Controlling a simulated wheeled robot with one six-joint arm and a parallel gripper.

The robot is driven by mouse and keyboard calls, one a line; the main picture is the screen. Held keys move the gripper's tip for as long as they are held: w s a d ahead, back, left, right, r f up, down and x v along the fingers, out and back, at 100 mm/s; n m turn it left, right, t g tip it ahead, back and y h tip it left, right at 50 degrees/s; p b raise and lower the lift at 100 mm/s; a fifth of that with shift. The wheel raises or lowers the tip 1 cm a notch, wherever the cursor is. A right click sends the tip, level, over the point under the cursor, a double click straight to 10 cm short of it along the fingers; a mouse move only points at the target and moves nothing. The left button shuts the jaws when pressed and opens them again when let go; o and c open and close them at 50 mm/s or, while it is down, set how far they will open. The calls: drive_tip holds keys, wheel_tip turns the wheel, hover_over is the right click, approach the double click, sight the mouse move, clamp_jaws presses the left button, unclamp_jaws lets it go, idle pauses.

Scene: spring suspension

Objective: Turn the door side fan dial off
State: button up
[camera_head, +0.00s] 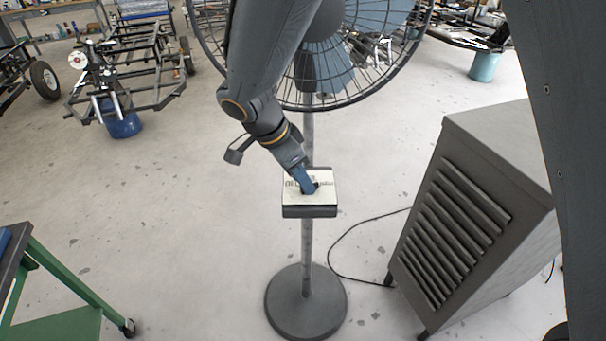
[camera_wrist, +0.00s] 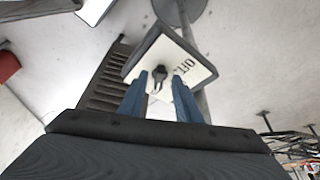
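A pedestal fan (camera_head: 322,66) stands in the middle of the head view. Its control box (camera_head: 309,211) sits on the pole, with a white labelled panel on top. In the wrist view the panel (camera_wrist: 197,74) shows lettering that seems to begin with "OFF". A small dark dial (camera_wrist: 159,74) is in the panel's middle. My gripper (camera_head: 308,188) reaches down to the panel from the upper left. In the wrist view my gripper's (camera_wrist: 161,76) two blue fingers are apart, one on each side of the dial, with gaps showing. Contact cannot be told. The dial's pointing direction is unclear.
A grey louvred cabinet (camera_head: 474,215) stands right of the fan, with a cable (camera_head: 341,270) on the floor between them. A green-framed table (camera_head: 62,275) is at the lower left. A wheeled chassis frame (camera_head: 125,80) stands behind on the left. The floor around the fan base (camera_head: 306,302) is mostly clear.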

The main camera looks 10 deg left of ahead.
drive_tip(key=shift+w+d+f, duration=0.15)
drive_tip(key=shift+d+f, duration=0.05)
drive_tip(key=shift+f, duration=0.45)
clamp_jaws()
